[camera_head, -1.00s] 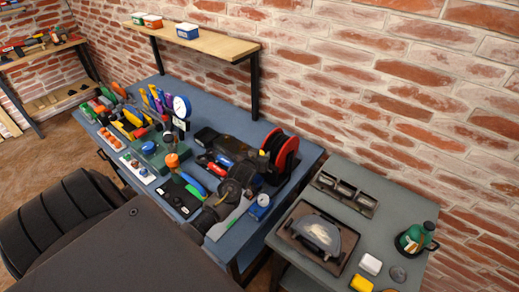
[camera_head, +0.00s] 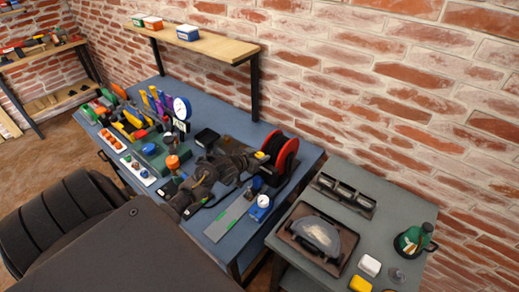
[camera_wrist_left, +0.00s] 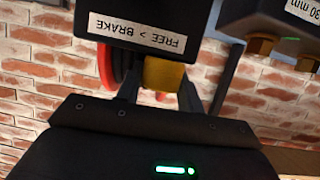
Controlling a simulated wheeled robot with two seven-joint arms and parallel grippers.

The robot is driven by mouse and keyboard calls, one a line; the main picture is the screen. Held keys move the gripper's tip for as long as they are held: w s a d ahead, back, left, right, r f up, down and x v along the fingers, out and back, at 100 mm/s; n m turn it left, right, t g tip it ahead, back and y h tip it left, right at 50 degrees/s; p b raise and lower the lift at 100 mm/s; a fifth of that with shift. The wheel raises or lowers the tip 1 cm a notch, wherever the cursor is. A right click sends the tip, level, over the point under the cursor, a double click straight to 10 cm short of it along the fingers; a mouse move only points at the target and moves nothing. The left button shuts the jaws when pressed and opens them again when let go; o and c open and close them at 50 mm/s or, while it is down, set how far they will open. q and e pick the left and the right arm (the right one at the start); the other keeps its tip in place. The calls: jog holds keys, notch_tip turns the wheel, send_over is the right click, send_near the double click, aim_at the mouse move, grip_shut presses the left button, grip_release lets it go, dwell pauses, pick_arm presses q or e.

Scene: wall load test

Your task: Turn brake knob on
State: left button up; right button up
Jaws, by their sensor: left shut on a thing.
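The brake knob is a small yellow block (camera_wrist_left: 163,75) under a black housing (camera_wrist_left: 140,22) in the left wrist view. The housing carries a white label reading "FREE > BRAKE", upside down in this view. My left gripper (camera_wrist_left: 160,88) has a dark finger on each side of the knob and is shut on it. In the head view my left gripper (camera_head: 254,160) reaches the near left side of a black and red reel (camera_head: 287,153). The yellow knob (camera_head: 262,155) shows there as a small spot. My right gripper is not in view.
The blue workbench (camera_head: 232,222) holds several tools, a round white gauge (camera_head: 181,108) and a small blue dial gauge (camera_head: 262,202) near the reel. A wooden shelf (camera_head: 205,42) stands behind. A grey side table (camera_head: 345,205) is at right. A brick wall closes the back.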

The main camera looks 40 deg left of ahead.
pick_arm(q)
jog(key=o, duration=0.7)
jog(key=shift+c, duration=0.2)
jog(key=o, duration=0.3)
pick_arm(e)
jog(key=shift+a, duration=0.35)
pick_arm(q)
jog(key=shift+o, duration=0.2)
jog(key=b+v, duration=0.2)
jog(key=v, duration=0.8)
jog(key=shift+s+r, duration=0.25)
jog(key=shift+s, duration=0.05)
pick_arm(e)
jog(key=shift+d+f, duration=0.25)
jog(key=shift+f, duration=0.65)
